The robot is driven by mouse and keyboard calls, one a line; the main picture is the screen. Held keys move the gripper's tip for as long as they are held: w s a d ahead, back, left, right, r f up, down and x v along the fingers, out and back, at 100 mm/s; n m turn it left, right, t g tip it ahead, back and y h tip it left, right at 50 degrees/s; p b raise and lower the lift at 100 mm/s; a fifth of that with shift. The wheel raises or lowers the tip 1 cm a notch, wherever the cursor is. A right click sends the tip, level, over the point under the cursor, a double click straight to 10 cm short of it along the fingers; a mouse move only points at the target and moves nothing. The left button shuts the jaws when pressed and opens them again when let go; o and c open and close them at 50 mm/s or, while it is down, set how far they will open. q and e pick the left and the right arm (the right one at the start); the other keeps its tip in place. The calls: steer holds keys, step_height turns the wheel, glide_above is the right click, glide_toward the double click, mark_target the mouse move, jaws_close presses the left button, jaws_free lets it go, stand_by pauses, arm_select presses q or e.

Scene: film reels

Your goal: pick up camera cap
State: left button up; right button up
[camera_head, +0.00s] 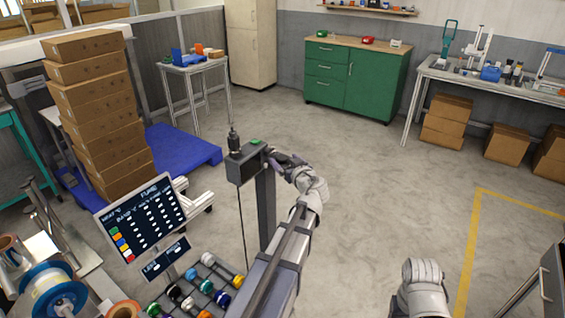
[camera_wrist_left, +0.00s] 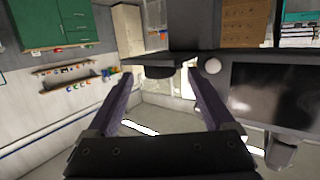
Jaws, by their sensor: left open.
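A dark box-shaped camera (camera_head: 243,166) stands on a grey post in the middle of the head view. It has a black cylinder and a small green patch on top. My left gripper (camera_head: 280,159) is beside the camera's right side, open. In the left wrist view its two fingers (camera_wrist_left: 164,88) are spread with nothing between them. Beyond the fingertips is a dark round disc (camera_wrist_left: 160,71) against a dark box; it may be the camera cap, but I cannot tell for sure. My right arm shows at the bottom, but its gripper is out of view.
A tilted screen (camera_head: 146,219) and a rack of coloured rolls (camera_head: 200,290) stand left of my left arm. Stacked cartons (camera_head: 100,110) rest on a blue pallet (camera_head: 185,147). A green cabinet (camera_head: 357,80) is at the back.

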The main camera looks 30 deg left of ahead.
arm_select(q)
steer(key=shift+x, duration=0.85)
steer(key=shift+r, duration=0.1)
steer(key=shift+c, duration=0.2)
jaws_close()
